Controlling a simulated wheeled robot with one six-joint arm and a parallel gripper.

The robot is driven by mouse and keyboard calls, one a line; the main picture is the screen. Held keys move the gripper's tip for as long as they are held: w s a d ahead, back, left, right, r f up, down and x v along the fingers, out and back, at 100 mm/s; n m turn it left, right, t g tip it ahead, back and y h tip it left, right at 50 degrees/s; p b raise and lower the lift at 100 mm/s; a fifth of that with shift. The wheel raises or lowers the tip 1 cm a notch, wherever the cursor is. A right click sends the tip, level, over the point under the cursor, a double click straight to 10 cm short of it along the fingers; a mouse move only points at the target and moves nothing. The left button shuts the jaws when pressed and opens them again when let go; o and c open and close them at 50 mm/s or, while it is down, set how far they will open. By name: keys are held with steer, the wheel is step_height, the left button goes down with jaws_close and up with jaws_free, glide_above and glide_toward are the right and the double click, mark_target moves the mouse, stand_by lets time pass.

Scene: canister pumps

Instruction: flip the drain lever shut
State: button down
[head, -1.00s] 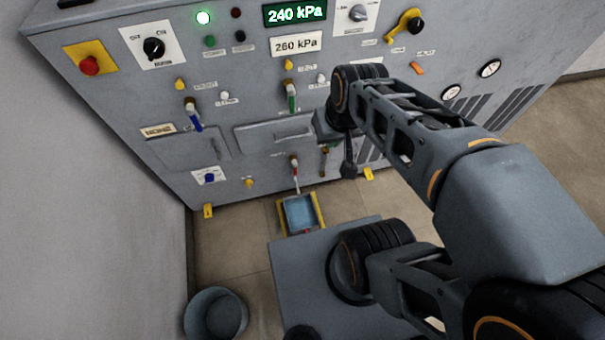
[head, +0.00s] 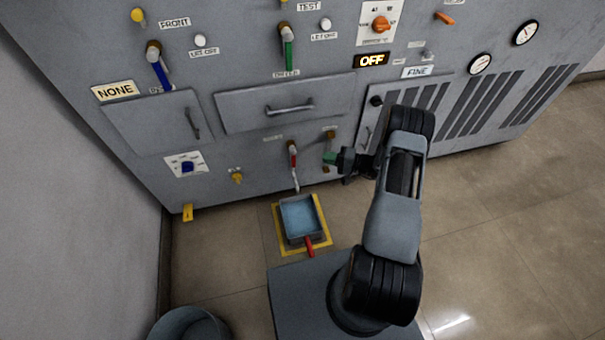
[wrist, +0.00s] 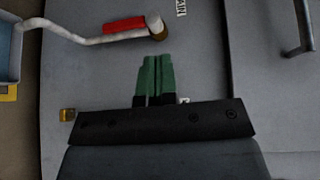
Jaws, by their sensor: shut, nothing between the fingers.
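The drain lever, a red handle (head: 294,156), hangs down from a brass valve low on the panel, along a white spout (head: 296,180). In the wrist view the red handle (wrist: 124,25) lies along the spout, with the brass valve at its right end. A partly cut-off label stands beside it. My gripper (head: 328,158) has green fingers and is just right of the lever in the head view. In the wrist view the closed fingers (wrist: 155,58) point towards the valve end, with a small apparent gap. I cannot tell whether they touch.
A second brass fitting (head: 329,135) is right above my fingers, its lower part hidden. A blue tray (head: 300,218) with a red handle sits on the floor in a yellow outline. A drawer (head: 250,112) is above. A bucket (head: 188,328) stands at lower left.

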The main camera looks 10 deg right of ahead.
mark_target(293, 157)
steer(key=d+f+m+t+h+b, duration=0.1)
steer(key=d+f+m+t, duration=0.1)
steer(key=f, duration=0.7)
steer(key=shift+s+d+t+b, duration=0.25)
steer(key=shift+d+t+b, duration=0.15)
steer(key=shift+d+t, duration=0.35)
steer(key=shift+a, duration=0.15)
steer(key=s+a+b+x, duration=0.1)
steer(key=s+b+x, duration=0.1)
steer(key=x, duration=1.1)
steer(key=shift+a+b, duration=0.35)
steer(key=shift+b, duration=0.25)
steer(key=shift+f, duration=0.3)
